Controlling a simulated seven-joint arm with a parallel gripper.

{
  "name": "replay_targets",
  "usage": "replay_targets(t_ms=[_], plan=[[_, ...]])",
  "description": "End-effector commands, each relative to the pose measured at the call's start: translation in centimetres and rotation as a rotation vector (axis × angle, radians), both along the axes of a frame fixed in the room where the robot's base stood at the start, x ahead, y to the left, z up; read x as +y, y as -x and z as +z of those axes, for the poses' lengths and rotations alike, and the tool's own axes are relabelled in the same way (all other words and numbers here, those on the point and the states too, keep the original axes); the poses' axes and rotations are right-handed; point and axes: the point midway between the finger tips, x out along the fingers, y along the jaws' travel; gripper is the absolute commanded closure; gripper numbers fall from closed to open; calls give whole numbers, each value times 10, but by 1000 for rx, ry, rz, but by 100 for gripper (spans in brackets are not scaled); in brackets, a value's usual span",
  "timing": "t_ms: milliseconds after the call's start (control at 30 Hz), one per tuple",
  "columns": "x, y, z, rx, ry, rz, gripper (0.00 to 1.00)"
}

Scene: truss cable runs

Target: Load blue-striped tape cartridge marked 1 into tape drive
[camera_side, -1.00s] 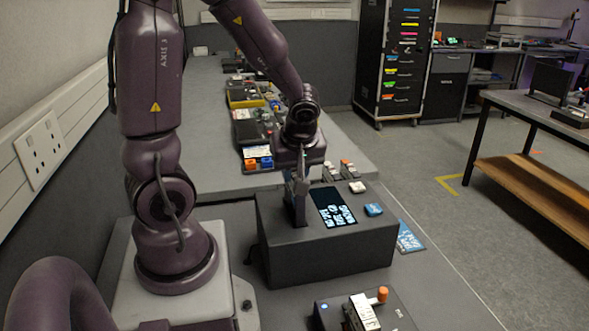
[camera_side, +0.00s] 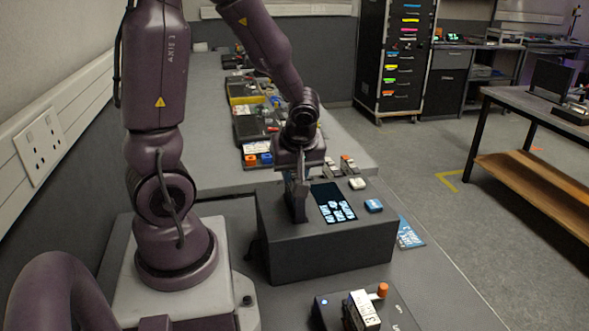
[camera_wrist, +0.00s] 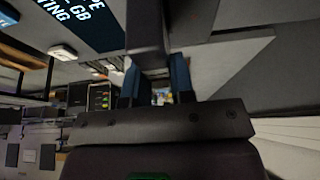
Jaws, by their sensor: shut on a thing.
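The tape drive (camera_side: 330,255) looks to be the dark grey box in the middle of the side view, with a lit screen (camera_side: 333,203) on its top. My gripper (camera_side: 298,190) is at the left part of the box's top. It is shut on a dark grey upright piece (camera_side: 299,210) that reaches down to the box. In the wrist view this grey piece (camera_wrist: 146,30) runs up between the two blue-sided fingers (camera_wrist: 154,82). I cannot tell whether it is part of the box. I cannot make out a blue-striped cartridge marked 1.
A white button (camera_side: 357,184) and a blue button (camera_side: 374,206) are right of the screen. A white-labelled cartridge (camera_side: 365,310) stands in a dark unit in front. Two small upright items (camera_side: 340,166) stand behind the box. A blue card (camera_side: 410,233) lies to the right.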

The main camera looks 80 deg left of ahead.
Motion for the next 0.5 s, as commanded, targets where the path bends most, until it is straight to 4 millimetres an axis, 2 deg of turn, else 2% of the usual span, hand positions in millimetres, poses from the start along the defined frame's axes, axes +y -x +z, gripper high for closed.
replay_targets(t_ms=[500], plan=[[0,-1,-13,-1,0,0,100]])
